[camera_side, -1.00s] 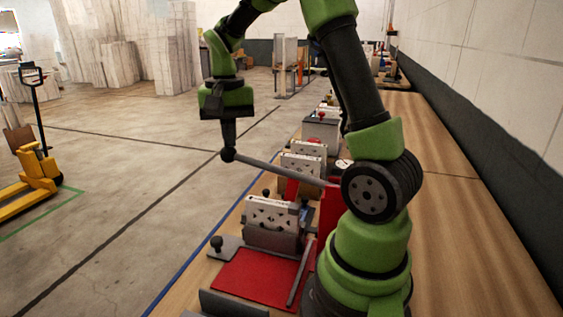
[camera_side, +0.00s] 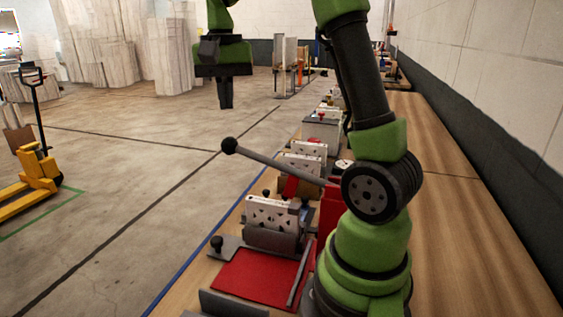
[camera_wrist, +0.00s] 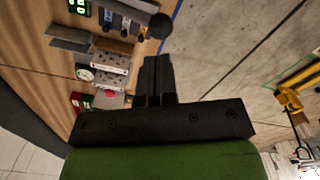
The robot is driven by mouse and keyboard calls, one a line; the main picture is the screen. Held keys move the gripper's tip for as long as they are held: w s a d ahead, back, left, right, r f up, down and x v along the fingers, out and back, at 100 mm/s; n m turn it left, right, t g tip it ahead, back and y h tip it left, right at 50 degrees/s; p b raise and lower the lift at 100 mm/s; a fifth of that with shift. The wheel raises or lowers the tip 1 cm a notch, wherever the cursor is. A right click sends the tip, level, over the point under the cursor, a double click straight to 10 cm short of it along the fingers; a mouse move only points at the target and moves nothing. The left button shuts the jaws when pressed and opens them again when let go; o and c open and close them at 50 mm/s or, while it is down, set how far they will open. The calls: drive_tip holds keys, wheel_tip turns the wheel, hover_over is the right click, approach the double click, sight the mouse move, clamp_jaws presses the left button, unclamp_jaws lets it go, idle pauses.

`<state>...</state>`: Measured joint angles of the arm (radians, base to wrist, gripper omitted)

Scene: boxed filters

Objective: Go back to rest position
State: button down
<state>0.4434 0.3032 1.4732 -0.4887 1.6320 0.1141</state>
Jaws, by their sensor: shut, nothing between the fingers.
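My gripper (camera_side: 226,103) hangs pointing down at the upper left of the side view, high above the floor side of the bench. Its fingers are together with nothing between them. In the wrist view the closed fingers (camera_wrist: 157,75) show at the centre. A long grey lever (camera_side: 280,168) with a black ball knob (camera_side: 229,146) sticks out to the left from the bench below my gripper. The gripper is apart from the knob, above it. The knob also shows in the wrist view (camera_wrist: 160,26), just beyond the fingertips.
White perforated parts in fixtures (camera_side: 270,214) line the wooden bench (camera_side: 440,190). A red plate (camera_side: 258,278) lies at the near end. A wall runs along the right. A yellow pallet truck (camera_side: 35,180) stands on the open floor at left.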

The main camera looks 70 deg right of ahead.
idle(0.3)
drive_tip(key=s+a+n+t+y, duration=0.2)
drive_tip(key=s+a+n+t, duration=0.5)
drive_tip(key=s+a, duration=0.6)
drive_tip(key=a+n, duration=0.1)
drive_tip(key=a, duration=0.1)
drive_tip(key=shift+a+r, duration=0.3)
drive_tip(key=shift+a, duration=0.1)
